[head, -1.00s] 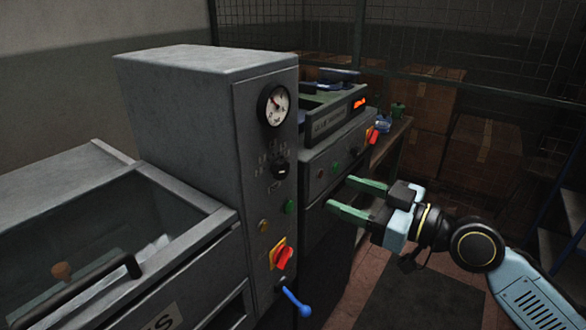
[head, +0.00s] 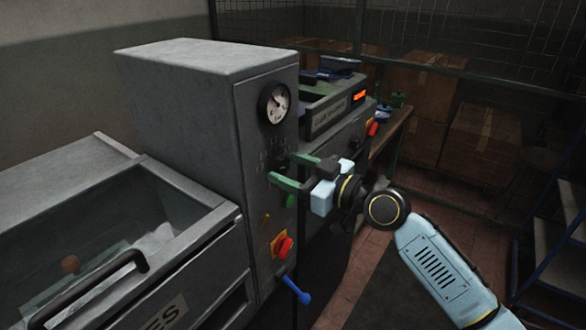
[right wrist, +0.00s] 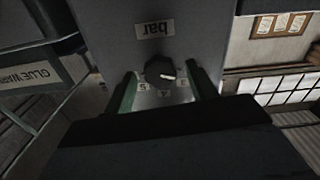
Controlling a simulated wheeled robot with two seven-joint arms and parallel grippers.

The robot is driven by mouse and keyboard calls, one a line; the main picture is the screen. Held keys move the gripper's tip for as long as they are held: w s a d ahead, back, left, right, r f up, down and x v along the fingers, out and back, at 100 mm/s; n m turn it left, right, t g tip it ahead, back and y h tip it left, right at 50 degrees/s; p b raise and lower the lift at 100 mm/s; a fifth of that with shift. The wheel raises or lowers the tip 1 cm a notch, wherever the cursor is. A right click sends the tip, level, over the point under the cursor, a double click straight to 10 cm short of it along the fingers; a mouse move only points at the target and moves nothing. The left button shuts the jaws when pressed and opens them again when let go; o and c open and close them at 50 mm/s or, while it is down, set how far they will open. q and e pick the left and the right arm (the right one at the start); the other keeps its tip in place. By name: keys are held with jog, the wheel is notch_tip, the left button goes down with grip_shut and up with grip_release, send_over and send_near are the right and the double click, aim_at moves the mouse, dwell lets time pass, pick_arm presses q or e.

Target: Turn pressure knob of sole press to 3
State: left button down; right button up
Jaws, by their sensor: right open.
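The sole press is the tall grey cabinet (head: 190,110) with a round white pressure gauge (head: 274,103) on its panel. Its black pressure knob shows in the right wrist view (right wrist: 159,69), below an upside-down "bar" label (right wrist: 154,28) and beside small number plates (right wrist: 164,92). A white pointer mark is on the knob. My right gripper (head: 281,169) is open at the panel, its green fingers one on each side of the knob. A gap shows between knob and fingers in the right wrist view (right wrist: 164,72). The head view mostly hides the knob. My left gripper is out of view.
Below the knob are a green button (head: 290,200), a red switch on yellow (head: 284,247) and a blue-handled lever (head: 297,291). Another machine with an orange display (head: 359,96) stands behind. A blue-framed step unit (head: 550,220) is at the right. Floor between is clear.

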jog(key=shift+c, duration=0.5)
jog(key=c, duration=0.9)
jog(key=m, duration=0.3)
jog(key=shift+m+p, duration=0.45)
jog(key=shift+m, duration=1.45)
jog(key=o, duration=1)
